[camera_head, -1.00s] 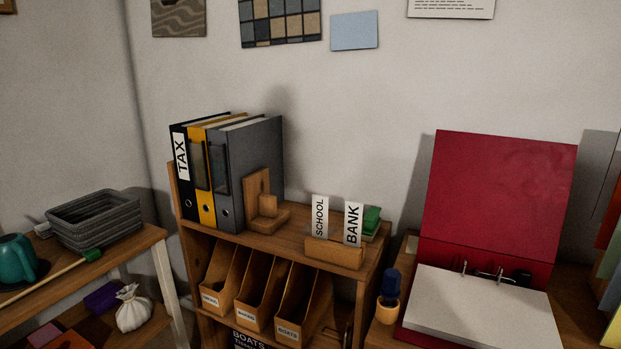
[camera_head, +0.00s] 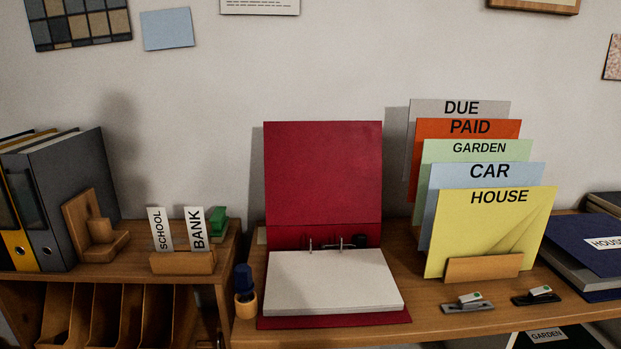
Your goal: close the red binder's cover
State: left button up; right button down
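The red binder (camera_head: 322,172) lies open on the wooden desk, near the middle of the head view. Its cover stands upright at the back, close to the wall. A thick stack of white paper (camera_head: 330,280) lies on the binder's lower half, with metal rings at the hinge side. A red edge of the lower cover shows along the front. Neither of my grippers is in view.
A holder with coloured folders (camera_head: 490,235) stands right of the binder. A stamp (camera_head: 245,290) stands close at its left. Label cards (camera_head: 195,230) and upright binders (camera_head: 65,195) are further left. A blue binder (camera_head: 590,250) lies far right.

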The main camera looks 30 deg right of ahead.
aim_at(317, 173)
jog(key=l+u, duration=0.2)
jog(key=l, duration=0.45)
jog(key=k+l+u, duration=0.15)
jog(key=l, duration=0.5)
